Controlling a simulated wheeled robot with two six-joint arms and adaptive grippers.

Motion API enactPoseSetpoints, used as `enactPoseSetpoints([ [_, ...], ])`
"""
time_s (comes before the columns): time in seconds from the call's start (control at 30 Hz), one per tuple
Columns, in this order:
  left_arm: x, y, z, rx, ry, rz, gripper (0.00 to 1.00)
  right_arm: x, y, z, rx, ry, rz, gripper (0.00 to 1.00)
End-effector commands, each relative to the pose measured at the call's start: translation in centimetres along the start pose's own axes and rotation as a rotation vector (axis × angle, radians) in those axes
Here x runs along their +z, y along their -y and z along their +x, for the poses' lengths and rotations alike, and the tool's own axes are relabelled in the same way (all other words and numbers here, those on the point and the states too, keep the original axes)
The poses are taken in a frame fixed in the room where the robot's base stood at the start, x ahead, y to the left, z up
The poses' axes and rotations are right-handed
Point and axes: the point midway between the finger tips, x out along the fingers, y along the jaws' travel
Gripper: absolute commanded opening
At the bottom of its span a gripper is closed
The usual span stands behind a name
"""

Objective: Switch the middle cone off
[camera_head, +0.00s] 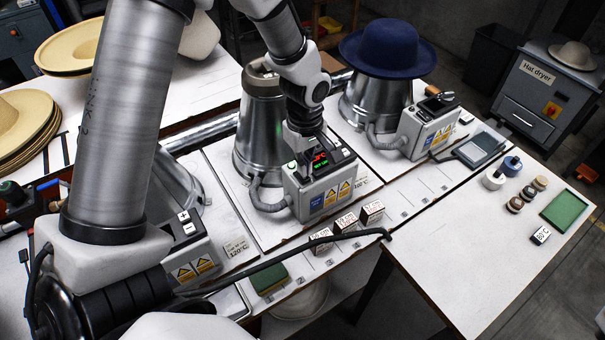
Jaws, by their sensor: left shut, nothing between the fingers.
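The middle cone (259,125) is a bare grey metal cone on the white bench. Its grey control box (325,190) stands at its front right, joined by a grey hose. The box top has a lit green button (291,166), a display (320,156) with red and green characters, and white keys at the right. My left gripper (300,150) points down, shut and empty, right at the box top between the green button and the display. I cannot tell whether it touches the box. It hides part of the panel. My right gripper is not in view.
A blue hat (388,48) sits on the right cone, with its own control box (428,127). Another control box (187,245) is at the left, its cone mostly behind my arm. Small labelled blocks (345,222) stand along the front. Straw hats (22,125) are stacked at the left.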

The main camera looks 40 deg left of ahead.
Motion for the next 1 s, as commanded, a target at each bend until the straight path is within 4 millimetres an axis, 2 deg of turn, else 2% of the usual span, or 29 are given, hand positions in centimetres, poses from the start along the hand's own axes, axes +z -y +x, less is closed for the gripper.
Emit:
enactPoseSetpoints([
  [1.0, 0.0, 0.0, 1.6, 0.000, 0.000, 0.000, 0.00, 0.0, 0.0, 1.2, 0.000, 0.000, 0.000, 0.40],
])
